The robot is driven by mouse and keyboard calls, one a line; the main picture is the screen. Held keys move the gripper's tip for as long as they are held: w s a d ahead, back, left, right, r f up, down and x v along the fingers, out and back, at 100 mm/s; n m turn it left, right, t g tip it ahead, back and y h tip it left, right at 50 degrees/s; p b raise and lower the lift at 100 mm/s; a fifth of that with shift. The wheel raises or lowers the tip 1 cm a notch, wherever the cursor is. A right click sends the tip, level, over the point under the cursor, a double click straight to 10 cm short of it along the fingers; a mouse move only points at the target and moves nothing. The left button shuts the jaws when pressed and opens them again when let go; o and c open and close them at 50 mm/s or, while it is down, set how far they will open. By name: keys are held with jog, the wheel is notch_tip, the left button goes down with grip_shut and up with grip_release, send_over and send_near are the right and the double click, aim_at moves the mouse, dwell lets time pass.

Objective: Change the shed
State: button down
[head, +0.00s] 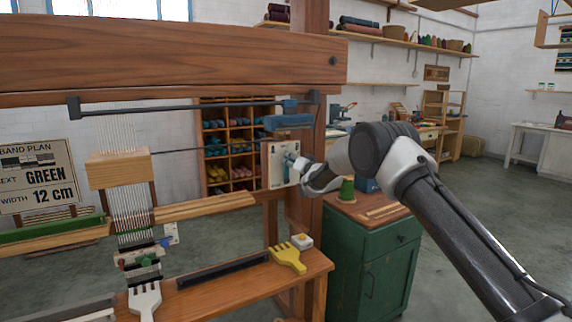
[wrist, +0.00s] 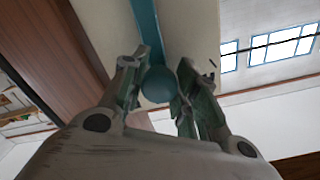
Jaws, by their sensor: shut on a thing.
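The loom's wooden frame (head: 170,62) fills the left of the head view, with pale warp threads (head: 128,205) hanging in it. A cream plate (head: 274,170) is fixed near the loom's right post; it also shows in the wrist view (wrist: 195,35). A blue lever with a round knob (wrist: 157,85) stands on that plate. My gripper (head: 293,164) is at the plate, its fingers (wrist: 158,88) on both sides of the knob and shut on it. In the head view my gripper partly hides the lever, and its exact position is hard to tell.
A yellow comb (head: 288,257) and a white comb (head: 145,300) lie on the loom's bench. A green cabinet (head: 370,265) stands close below my arm. Floor at the right (head: 480,210) is clear.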

jog(key=shift+w+d+f+m, duration=0.2)
jog(key=shift+w+d+m, duration=0.2)
jog(key=shift+d+m, duration=0.4)
jog(key=shift+w+d+f+m, duration=0.25)
jog(key=shift+w+d+m, duration=0.2)
jog(key=shift+m, duration=0.6)
jog(key=shift+w+d+f+m, duration=0.2)
jog(key=shift+w+d+m, duration=0.2)
jog(key=shift+d+m, duration=0.4)
jog(key=shift+a, duration=0.15)
jog(key=c, duration=1.1)
grip_release()
jog(key=shift+o, duration=0.2)
jog(key=v, duration=1.2)
